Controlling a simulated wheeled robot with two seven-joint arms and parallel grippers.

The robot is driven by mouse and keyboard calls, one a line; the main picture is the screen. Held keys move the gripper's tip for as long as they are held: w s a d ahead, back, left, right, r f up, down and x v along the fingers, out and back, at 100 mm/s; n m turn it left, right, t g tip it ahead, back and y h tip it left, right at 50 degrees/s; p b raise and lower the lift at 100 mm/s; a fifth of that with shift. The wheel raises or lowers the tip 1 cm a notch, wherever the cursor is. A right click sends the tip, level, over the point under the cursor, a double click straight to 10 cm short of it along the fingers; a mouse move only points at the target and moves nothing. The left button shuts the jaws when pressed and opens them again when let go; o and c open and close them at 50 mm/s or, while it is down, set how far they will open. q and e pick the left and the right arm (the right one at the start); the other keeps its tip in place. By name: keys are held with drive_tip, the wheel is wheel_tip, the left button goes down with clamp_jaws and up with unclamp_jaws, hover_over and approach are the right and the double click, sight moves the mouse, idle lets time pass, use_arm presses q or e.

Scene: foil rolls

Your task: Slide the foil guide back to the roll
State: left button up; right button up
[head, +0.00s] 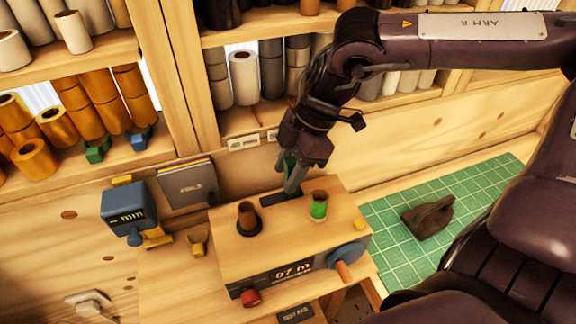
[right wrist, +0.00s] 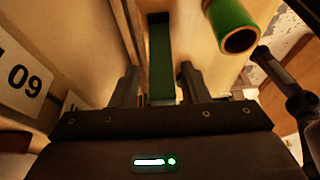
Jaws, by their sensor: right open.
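The wooden winder box (head: 270,240) stands on the bench with a dark slot (head: 272,198) in its top. A green-wrapped roll (head: 319,206) stands upright on the right of the top and shows in the right wrist view (right wrist: 234,22). A dark green piece, which looks like the foil guide (right wrist: 160,65), lies between the fingers of my right gripper (right wrist: 157,88). The gripper (head: 292,186) is open, pointing down at the slot's right end. The fingers stand apart on either side of the green piece; its lower end is hidden. My left gripper is not in view.
A brown spool (head: 248,218) stands on the box's left. A blue "min" device (head: 130,213) stands left. A green mat (head: 405,235) with a dark tool (head: 428,217) lies right. Shelves of rolls line the back.

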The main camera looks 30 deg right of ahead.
drive_tip(key=shift+s+a, duration=0.1)
drive_tip(key=shift+s, duration=0.05)
clamp_jaws()
